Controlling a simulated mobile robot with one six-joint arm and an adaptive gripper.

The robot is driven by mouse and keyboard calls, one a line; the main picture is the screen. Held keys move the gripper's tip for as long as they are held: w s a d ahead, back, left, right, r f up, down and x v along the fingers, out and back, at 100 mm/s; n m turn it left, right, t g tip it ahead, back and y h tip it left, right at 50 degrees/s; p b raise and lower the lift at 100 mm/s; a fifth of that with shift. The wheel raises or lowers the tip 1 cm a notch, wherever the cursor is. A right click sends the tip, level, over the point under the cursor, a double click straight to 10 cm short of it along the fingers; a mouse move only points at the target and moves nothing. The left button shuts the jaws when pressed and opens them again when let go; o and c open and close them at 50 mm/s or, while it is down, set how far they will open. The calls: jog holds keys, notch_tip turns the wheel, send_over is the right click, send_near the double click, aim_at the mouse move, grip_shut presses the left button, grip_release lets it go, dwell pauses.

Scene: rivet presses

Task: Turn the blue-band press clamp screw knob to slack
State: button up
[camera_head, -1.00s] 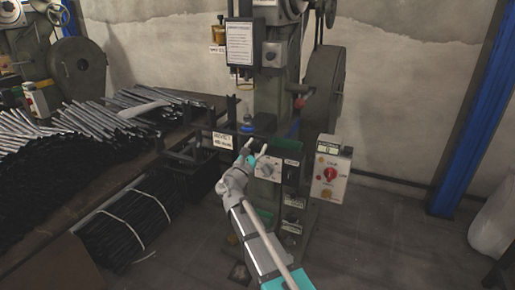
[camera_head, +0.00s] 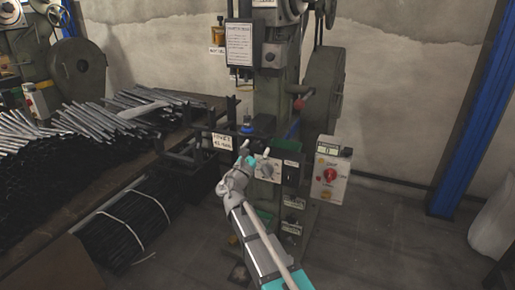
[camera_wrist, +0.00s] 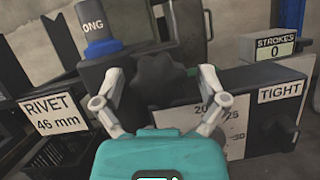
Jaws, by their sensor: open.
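The black lobed clamp screw knob (camera_wrist: 162,80) sits in the middle of the wrist view. My gripper (camera_wrist: 160,76) is open, one finger on the left of the knob and one on the right. I see gaps between fingers and knob, but cannot tell the depth between them. A blue band (camera_wrist: 103,48) rings a grey post just left of the knob. In the head view my gripper (camera_head: 254,151) is at the front of the press; the knob is not clear there. A label reading TIGHT (camera_wrist: 281,90) is right of the knob.
A dial plate with numbers (camera_wrist: 228,117) lies right of the knob, below a STROKES 0 counter (camera_wrist: 276,46). A RIVET 46 mm sign (camera_wrist: 54,113) stands at left. A control box (camera_head: 330,172) is on the press's right. A bench with metal rods (camera_head: 150,102) lies left.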

jog(key=s+a+n+g+y+p, duration=0.1)
jog(key=s+a+g+y+p, duration=0.2)
jog(key=s+p, duration=0.4)
jog(key=v, duration=0.6)
jog(key=shift+s+r, duration=0.15)
jog(key=shift+s, duration=0.1)
jog(key=shift+d, duration=0.1)
jog(key=x, duration=1.4)
jog(key=shift+f, duration=0.25)
jog(key=c, duration=1.1)
